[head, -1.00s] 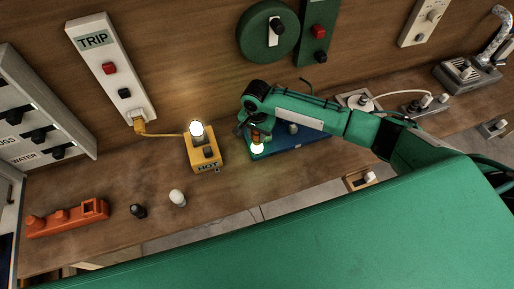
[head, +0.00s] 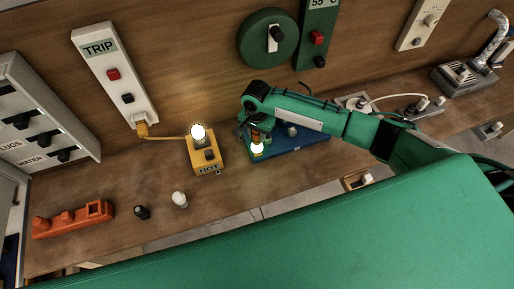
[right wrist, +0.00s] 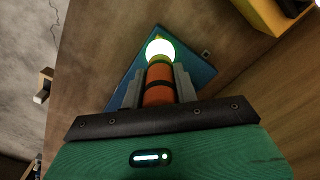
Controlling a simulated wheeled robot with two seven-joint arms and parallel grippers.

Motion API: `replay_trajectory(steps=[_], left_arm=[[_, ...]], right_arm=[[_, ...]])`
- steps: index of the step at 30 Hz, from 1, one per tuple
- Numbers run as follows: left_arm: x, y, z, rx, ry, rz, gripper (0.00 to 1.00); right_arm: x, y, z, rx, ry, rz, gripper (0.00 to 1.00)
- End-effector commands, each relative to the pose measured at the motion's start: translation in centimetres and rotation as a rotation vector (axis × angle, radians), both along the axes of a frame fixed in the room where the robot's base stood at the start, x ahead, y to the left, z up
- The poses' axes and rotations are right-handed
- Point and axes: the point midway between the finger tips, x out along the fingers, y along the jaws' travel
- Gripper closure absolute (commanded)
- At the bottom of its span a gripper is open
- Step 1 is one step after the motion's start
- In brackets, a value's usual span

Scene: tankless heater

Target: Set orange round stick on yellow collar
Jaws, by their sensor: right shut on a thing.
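My right gripper (head: 256,129) is over the left end of the blue board (head: 310,139). In the right wrist view its fingers (right wrist: 159,86) are shut on the orange round stick (right wrist: 158,92), which has dark bands. A yellowish ring, seemingly the yellow collar (right wrist: 160,60), shows at the stick's far end, just below a glowing round bulb (right wrist: 160,48). I cannot tell whether stick and collar touch. In the head view the glowing bulb (head: 257,148) shows below the gripper; the arm hides part of the board. My left gripper is not in view.
A yellow HOT box (head: 207,165) with a lit bulb (head: 198,132) stands left of the board. A white bulb (head: 180,199), a black knob (head: 142,212) and an orange block (head: 72,221) lie further left. A power strip (head: 356,103) is behind my arm.

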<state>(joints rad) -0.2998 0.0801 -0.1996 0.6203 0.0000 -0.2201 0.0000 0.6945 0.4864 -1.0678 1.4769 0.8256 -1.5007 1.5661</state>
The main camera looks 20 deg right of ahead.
Motion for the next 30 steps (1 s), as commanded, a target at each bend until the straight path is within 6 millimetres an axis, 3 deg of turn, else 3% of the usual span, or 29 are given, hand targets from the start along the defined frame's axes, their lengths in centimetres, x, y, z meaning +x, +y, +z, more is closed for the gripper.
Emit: replay_trajectory(steps=[8,17,30], left_arm=[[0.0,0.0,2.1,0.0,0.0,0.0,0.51],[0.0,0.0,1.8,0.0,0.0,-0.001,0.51],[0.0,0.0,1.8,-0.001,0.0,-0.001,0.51]], right_arm=[[0.0,0.0,2.6,0.0,0.0,0.0,1.0],[0.0,0.0,4.5,0.001,-0.001,0.0,1.0],[0.0,0.0,4.7,0.0,0.0,-0.001,1.0]])
